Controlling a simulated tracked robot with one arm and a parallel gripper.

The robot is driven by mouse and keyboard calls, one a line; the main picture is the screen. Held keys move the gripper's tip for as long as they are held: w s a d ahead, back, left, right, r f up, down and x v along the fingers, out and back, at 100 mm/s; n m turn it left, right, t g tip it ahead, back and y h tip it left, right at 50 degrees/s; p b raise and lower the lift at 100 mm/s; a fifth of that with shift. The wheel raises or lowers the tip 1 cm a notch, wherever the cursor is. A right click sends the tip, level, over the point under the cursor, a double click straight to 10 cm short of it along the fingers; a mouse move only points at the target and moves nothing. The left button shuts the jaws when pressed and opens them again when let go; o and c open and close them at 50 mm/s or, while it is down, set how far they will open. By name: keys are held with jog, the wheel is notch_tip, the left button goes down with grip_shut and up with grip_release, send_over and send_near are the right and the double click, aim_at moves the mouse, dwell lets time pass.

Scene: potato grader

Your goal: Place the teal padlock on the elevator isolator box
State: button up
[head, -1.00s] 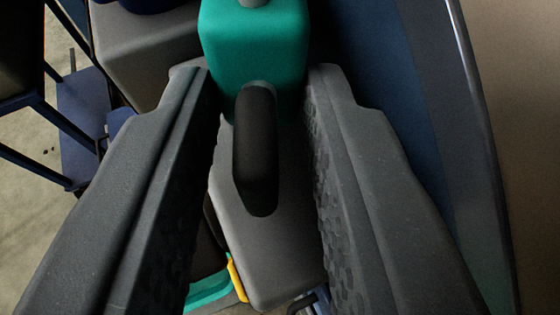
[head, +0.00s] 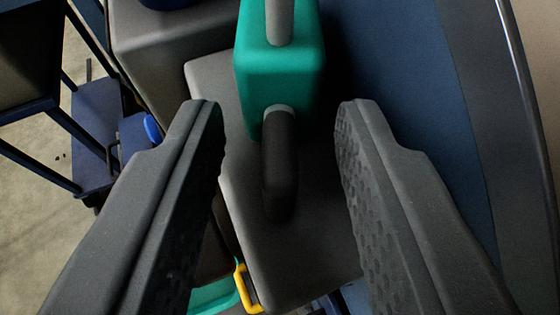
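The teal padlock (head: 280,85) is at the top middle of the head view, with a grey shackle bar (head: 280,18) at its upper end. It is in front of a grey box (head: 245,190), which appears to be the isolator box. A black handle-like bar (head: 279,180) lies just below the teal body, over the box face. Whether the shackle passes through anything is not clear. My gripper (head: 280,112) is open, its fingers on either side of the padlock with a visible gap on both sides.
Another grey box (head: 165,50) stands at upper left, beside a dark blue frame (head: 95,120). A blue curved panel (head: 410,110) with a grey rim is at right. A yellow loop (head: 243,290) and a teal part (head: 213,297) show at the bottom.

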jog(key=v, duration=1.1)
jog(key=s+a+r+h, duration=0.1)
jog(key=a+r, duration=0.2)
jog(key=r, duration=0.7)
jog(key=s+a+r+h, duration=0.1)
jog(key=a+r, duration=0.2)
jog(key=r, duration=0.6)
jog(key=s+a+r+t+y, duration=0.1)
jog(key=s+a+r, duration=0.3)
jog(key=a+r, duration=0.3)
jog(key=s+a+r+y, duration=0.1)
jog(key=s+a+r, duration=0.4)
jog(key=a+r, duration=0.3)
jog(key=shift+r+t, duration=0.2)
jog(key=shift+t, duration=0.2)
jog(key=shift+w, duration=0.2)
